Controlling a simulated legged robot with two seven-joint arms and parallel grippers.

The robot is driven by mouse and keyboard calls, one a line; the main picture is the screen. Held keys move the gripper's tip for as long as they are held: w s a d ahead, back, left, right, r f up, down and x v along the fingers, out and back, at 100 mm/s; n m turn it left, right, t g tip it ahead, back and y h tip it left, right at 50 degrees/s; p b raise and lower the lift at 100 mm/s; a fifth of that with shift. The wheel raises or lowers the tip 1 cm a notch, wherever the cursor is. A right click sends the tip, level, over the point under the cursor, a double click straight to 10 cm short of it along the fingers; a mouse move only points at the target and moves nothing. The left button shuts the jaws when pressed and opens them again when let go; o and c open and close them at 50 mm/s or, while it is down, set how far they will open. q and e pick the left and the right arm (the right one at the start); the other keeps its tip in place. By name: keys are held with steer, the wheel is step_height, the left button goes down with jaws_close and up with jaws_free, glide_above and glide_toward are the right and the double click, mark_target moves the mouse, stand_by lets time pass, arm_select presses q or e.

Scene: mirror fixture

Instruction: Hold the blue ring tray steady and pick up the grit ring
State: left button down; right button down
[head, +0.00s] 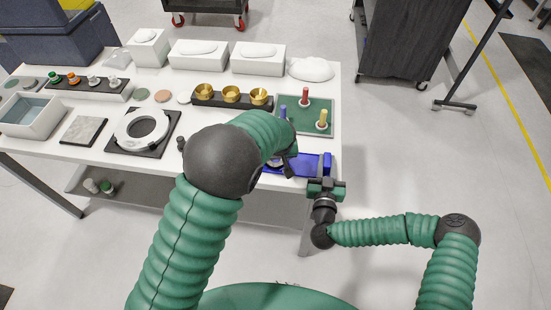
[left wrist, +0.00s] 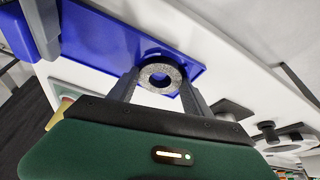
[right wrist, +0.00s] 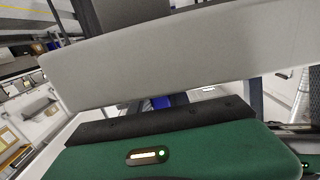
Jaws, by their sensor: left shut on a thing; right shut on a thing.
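The blue ring tray (head: 309,163) lies at the front right edge of the white table; it also shows in the left wrist view (left wrist: 110,40). My left gripper (left wrist: 158,88) is over the tray, its two fingers on either side of the speckled grey grit ring (left wrist: 161,77), shut on it. The ring is at the tray; I cannot tell whether it is lifted clear. In the head view my left arm hides most of the ring. My right gripper (head: 326,178) is shut on the tray's right end. In the right wrist view only a little blue (right wrist: 161,101) shows.
A green board (head: 318,124) with coloured pegs stands just behind the tray. A dark holder with brass cups (head: 231,95) is left of it. A white ring on a dark plate (head: 117,143) lies further left. White boxes (head: 258,60) line the back.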

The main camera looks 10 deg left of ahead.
arm_select(q)
steer(key=shift+r, duration=0.1)
arm_select(e)
steer(key=c, duration=1.2)
jaws_free()
arm_select(q)
step_height(320, 180, up, 10)
arm_select(e)
steer(key=shift+o, duration=0.2)
steer(key=s, duration=1.2)
steer(key=shift+r, duration=0.2)
arm_select(q)
steer(key=shift+f, duration=0.2)
